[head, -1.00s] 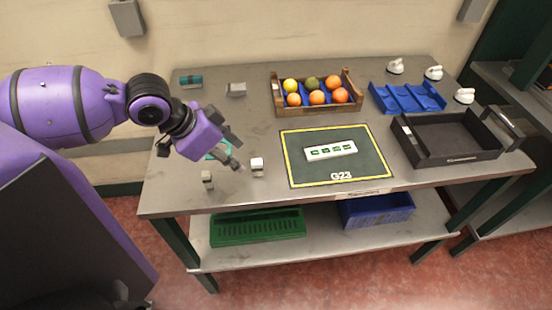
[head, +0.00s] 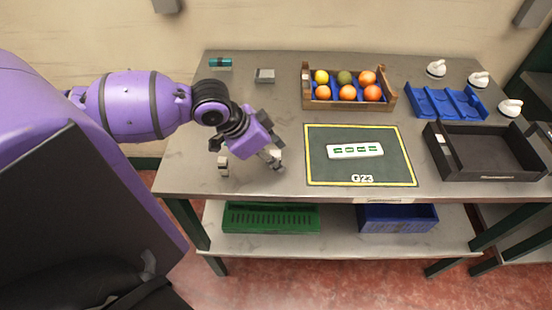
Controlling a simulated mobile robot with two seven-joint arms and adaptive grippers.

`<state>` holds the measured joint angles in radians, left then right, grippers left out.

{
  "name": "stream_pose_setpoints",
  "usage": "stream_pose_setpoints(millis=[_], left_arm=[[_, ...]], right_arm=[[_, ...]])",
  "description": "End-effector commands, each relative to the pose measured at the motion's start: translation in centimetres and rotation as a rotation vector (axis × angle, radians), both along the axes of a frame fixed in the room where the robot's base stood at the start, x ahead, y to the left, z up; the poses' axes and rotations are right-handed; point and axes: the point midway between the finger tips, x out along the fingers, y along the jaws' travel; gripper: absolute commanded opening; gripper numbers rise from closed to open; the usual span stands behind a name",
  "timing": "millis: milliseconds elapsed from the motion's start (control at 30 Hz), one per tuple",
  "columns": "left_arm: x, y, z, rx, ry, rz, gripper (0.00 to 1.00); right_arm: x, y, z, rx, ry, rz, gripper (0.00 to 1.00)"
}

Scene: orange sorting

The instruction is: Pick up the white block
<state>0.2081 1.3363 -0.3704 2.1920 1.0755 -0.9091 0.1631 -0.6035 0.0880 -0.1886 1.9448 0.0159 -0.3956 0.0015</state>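The small white block stood near the table's front edge, left of the dark green mat. It is now mostly covered by my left gripper (head: 273,155); a pale patch shows at the fingertips, and I cannot tell block from finger there. The gripper points down and to the right, low over the table at that spot. Whether its fingers are open or closed on the block cannot be made out. My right gripper is not in view.
A small pale block (head: 223,167) stands left of the gripper. The green mat (head: 330,172) carries a white strip (head: 355,150). A fruit crate (head: 350,102), blue tray (head: 425,100) and black tray (head: 433,150) stand behind and right. A grey block (head: 265,75) and teal item (head: 220,63) lie at the back.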

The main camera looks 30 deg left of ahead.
Motion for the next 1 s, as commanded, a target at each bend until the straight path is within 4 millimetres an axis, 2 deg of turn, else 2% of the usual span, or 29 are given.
stream_pose_setpoints(millis=[133, 400, 767, 1000], left_arm=[[0.0, 0.0, 0.1, 0.0, -0.001, 0.0, 0.36], [0.0, 0.0, 0.1, 0.0, -0.001, 0.0, 0.01], [0.0, 0.0, 0.3, 0.0, -0.002, 0.0, 0.0], [-0.3, 0.1, 2.5, 0.0, -0.011, 0.005, 0.0]], right_arm=[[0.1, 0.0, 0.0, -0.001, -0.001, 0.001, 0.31], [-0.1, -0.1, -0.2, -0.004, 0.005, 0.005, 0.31], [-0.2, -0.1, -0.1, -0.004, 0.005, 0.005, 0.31], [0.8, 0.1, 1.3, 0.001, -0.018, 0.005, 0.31]])
